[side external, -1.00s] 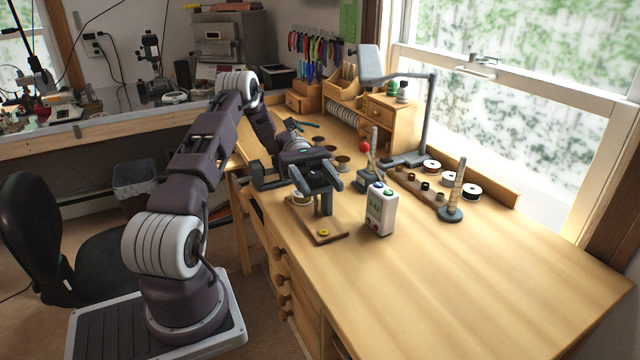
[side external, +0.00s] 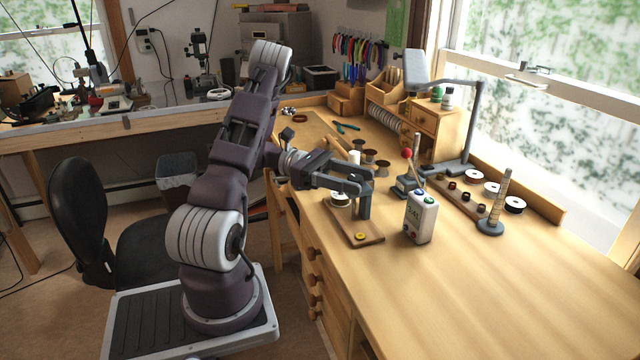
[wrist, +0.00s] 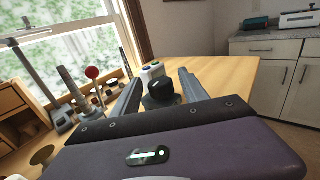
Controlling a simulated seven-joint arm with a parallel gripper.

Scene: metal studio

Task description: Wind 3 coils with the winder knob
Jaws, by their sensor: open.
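The winder is a small wooden board (side external: 362,229) on the bench, with a dark grey upright post (side external: 364,208), a pale spool at its far left end and a yellow disc (side external: 360,237) at its near end. My gripper (side external: 366,183) is open at the top of the post, its fingers pointing right. In the wrist view a dark round knob (wrist: 160,92) lies between the two separated fingers; I cannot tell whether either finger touches it. A white counter box (side external: 421,219) with a small display and blue and green buttons stands right of the board; its reading is unclear.
A red-ball lever (side external: 407,154) stands behind the counter box. Further right are a wooden rack (side external: 460,195) with small spools, a ringed rod on a round base (side external: 494,208), and a lamp (side external: 470,130). Brown spools (side external: 370,156) stand behind my gripper. The bench's right front is clear.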

